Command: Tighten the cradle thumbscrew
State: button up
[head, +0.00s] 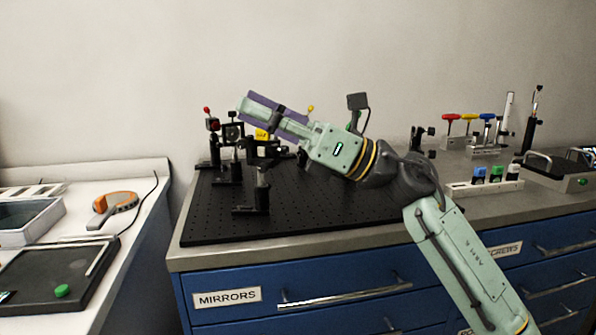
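My gripper (250,106) reaches up and to the left over the back of the black breadboard (330,205), in front of several optical mounts. A long purple piece lies along its far side; I cannot tell whether it belongs to the gripper. The fingers are seen side-on and small, so I cannot tell whether they are open or shut. I cannot make out the cradle or its thumbscrew for certain. A small red knob (207,109) tops a mount at the left, and a yellow knob (310,108) shows just above my wrist. The arm hides part of the mounts behind it.
A black post mount (262,190) stands nearer the front of the breadboard, whose front middle is clear. Coloured-handled drivers (468,128) stand in a rack at the right. A side bench (150,190) at the left holds an orange-and-grey tool (115,205) and trays.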

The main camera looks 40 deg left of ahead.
aim_at(288, 151)
jog(key=w+d+f+t+h+b, duration=0.1)
jog(key=w+d+f+t, duration=0.3)
jog(key=w, duration=0.3)
jog(key=w+d+f+t+b, duration=0.1)
jog(key=w+d+f+t, duration=0.2)
jog(key=w+f+t, duration=0.3)
jog(key=shift+m+g, duration=0.4)
jog(key=shift+g, duration=0.2)
jog(key=x, duration=0.3)
jog(key=p+x, duration=0.1)
jog(key=x, duration=0.2)
jog(key=w+r+p+x, duration=0.1)
jog(key=x, duration=0.3)
jog(key=shift+a+r, duration=0.1)
jog(key=shift+a, duration=0.1)
jog(key=shift+c, duration=0.6)
grip_shut()
